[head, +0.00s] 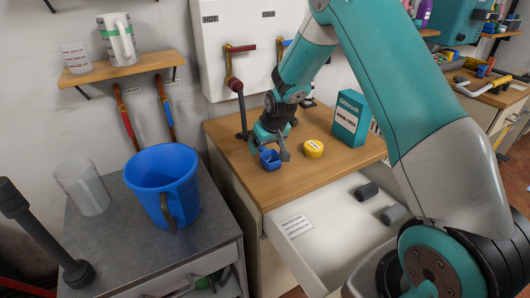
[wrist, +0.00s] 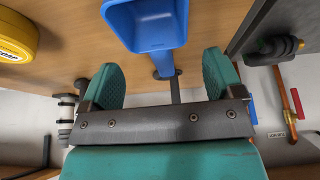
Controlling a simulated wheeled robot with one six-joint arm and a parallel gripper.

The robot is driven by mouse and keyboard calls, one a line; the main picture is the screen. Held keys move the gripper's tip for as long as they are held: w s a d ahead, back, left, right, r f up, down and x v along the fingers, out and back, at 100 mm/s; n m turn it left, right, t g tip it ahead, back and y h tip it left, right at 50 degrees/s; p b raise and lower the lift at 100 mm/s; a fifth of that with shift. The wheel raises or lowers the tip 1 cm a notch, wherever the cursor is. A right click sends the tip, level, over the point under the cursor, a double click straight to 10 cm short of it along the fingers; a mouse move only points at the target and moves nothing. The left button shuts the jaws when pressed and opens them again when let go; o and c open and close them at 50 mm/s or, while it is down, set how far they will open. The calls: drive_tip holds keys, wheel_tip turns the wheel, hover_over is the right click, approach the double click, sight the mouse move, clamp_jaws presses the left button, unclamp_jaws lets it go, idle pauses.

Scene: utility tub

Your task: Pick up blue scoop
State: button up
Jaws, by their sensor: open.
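The blue scoop (head: 270,159) lies on the wooden counter near its front left. In the wrist view its hollow bowl (wrist: 147,27) is at the top, and its short blue handle (wrist: 165,63) points toward my gripper. My gripper (head: 268,146) is at the scoop, reaching down from above. In the wrist view my gripper (wrist: 163,78) is open, with one teal finger on each side of the handle's line. The fingers do not appear to touch the handle. The bowl is beyond the fingertips.
A yellow round tin (head: 313,149) sits right of the scoop, with a teal box (head: 350,119) behind it. A blue jug (head: 163,180) stands on the grey cabinet at left.

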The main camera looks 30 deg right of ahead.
sight(265, 150)
drive_tip(key=p+x, duration=0.1)
drive_tip(key=x, duration=0.3)
drive_tip(key=shift+f, duration=0.3)
drive_tip(key=shift+s, duration=0.1)
drive_tip(key=shift+c, duration=0.2)
drive_tip(key=c, duration=0.9)
